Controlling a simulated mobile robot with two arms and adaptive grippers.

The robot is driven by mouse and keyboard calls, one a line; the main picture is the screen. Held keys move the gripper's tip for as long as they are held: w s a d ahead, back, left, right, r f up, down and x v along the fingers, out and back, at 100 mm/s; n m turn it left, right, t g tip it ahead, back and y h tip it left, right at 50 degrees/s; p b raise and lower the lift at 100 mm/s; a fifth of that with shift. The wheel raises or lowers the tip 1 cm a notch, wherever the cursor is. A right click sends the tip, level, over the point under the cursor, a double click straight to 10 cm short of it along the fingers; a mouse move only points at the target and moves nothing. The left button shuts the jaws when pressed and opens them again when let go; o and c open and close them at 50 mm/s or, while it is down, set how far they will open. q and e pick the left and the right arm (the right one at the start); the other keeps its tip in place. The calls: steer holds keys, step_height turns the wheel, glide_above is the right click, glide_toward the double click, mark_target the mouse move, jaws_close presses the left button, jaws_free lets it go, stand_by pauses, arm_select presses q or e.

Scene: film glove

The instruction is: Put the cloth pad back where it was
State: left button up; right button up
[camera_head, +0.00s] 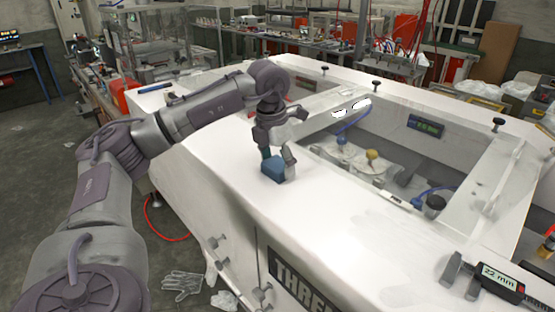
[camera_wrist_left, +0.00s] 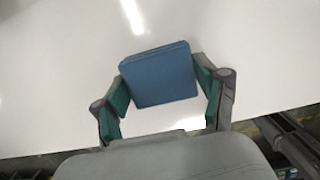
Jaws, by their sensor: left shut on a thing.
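The cloth pad (camera_head: 273,168) is a small blue folded block. It is at my left gripper (camera_head: 277,160), over the white top of the machine (camera_head: 215,150), near its front edge. In the left wrist view the pad (camera_wrist_left: 158,75) sits between the green-lined fingers of my left gripper (camera_wrist_left: 160,88), which is shut on it. I cannot tell whether the pad touches the white surface below. My right gripper is in neither view.
A recessed glass window (camera_head: 400,150) with fittings lies right of the gripper. Black knobs (camera_head: 376,87) stand on the machine top. A digital caliper (camera_head: 490,278) lies at the front right. The white top near the pad is clear.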

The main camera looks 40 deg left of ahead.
mark_target(275, 165)
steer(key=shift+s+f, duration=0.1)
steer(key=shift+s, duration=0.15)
arm_select(q)
steer(key=o, duration=1.1)
steer(key=shift+f, duration=0.1)
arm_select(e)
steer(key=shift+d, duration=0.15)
arm_select(q)
steer(key=shift+r, duration=0.4)
steer(key=r, duration=0.5)
steer(key=s+r+b, duration=0.1)
steer(key=r, duration=0.2)
steer(key=shift+r, duration=0.25)
steer(key=r, duration=0.1)
steer(key=r+p, duration=0.1)
steer(key=r, duration=0.1)
steer(key=shift+s, duration=0.3)
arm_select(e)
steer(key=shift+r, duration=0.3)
